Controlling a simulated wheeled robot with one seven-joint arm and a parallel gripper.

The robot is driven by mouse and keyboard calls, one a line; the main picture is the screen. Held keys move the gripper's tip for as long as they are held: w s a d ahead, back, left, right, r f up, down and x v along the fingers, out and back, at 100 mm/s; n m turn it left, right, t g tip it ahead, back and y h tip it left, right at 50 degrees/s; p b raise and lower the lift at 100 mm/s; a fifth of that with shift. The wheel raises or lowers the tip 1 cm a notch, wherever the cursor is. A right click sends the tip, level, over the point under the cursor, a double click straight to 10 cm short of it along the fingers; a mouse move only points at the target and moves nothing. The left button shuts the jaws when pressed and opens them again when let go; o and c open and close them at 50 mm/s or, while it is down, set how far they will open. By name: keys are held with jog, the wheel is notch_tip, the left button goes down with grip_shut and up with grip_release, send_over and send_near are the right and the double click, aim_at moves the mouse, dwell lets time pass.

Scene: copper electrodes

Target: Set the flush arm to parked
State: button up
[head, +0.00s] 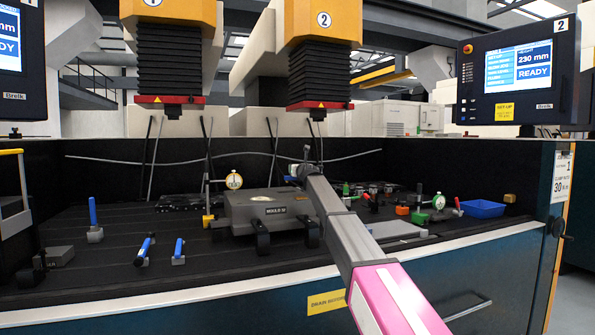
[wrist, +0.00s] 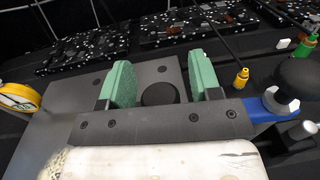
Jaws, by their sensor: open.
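No part carries a readable flush arm label, and I cannot tell which one it is. Candidates in the wrist view are a dark rod with a yellow end (wrist: 241,78), another with a green end (wrist: 305,46), and a black knob (wrist: 298,82) by a blue base at the right. My gripper (wrist: 165,85) is open, its two green-padded fingers apart above a grey block. A round black part (wrist: 160,94) shows between the fingers; its depth is unclear. In the head view my gripper (head: 302,172) is over the grey block (head: 262,209), its fingertips hard to see.
A dial gauge (head: 234,181) stands by the block. At the right are a green-based dial gauge (head: 438,202) and a blue tray (head: 482,208). Two machine heads (head: 318,75) hang above.

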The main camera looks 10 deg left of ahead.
jog(key=v, duration=1)
jog(key=shift+s, duration=0.4)
jog(key=shift+d, duration=0.1)
jog(key=shift+c, duration=0.3)
